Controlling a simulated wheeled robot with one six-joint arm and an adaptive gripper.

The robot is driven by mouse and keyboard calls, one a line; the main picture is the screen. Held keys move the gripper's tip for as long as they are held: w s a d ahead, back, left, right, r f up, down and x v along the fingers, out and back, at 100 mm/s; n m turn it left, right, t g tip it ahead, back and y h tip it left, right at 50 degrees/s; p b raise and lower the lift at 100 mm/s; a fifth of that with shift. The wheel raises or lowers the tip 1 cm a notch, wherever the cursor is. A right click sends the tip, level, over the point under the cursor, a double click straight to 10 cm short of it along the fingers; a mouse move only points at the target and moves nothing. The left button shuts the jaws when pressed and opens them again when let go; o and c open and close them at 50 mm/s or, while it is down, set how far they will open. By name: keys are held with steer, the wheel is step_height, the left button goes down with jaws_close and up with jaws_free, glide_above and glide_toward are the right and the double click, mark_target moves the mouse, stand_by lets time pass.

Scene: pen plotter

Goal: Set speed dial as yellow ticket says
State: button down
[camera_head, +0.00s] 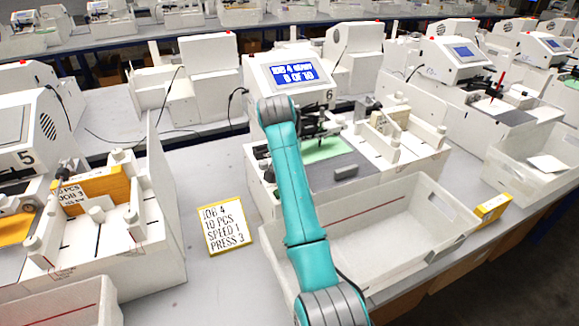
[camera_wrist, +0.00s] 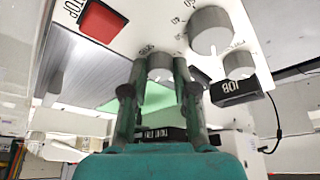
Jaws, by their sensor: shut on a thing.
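The yellow-edged ticket (camera_head: 225,228) stands on the grey table left of machine 6 and reads JOB 4, 10 PCS, SPEED 1, PRESS 3. The machine's blue screen (camera_head: 293,74) shows a job line and "0 OF 10", partly blurred. In the wrist view, my gripper (camera_wrist: 160,76) has its two fingers on either side of a small pale dial (camera_wrist: 160,63) and is shut on it. The label beside this dial is upside down and too blurred to read surely; its pointer setting cannot be made out. My gripper is largely hidden behind my arm in the head view.
A larger dial (camera_wrist: 210,30), another small dial (camera_wrist: 238,64) and a red STOP button (camera_wrist: 103,21) are close to my fingers. A black JOB plate (camera_wrist: 236,88) sits nearby.

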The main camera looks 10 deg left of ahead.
steer(key=n, duration=0.2)
steer(key=n+y, duration=0.1)
steer(key=n, duration=0.1)
steer(key=shift+d+y, duration=0.15)
steer(key=shift+y, duration=0.15)
steer(key=shift+n+g+y, duration=0.4)
steer(key=shift+n+y, duration=0.3)
steer(key=shift+n, duration=1.5)
steer(key=c, duration=0.9)
jaws_free()
steer(key=shift+v, duration=3.7)
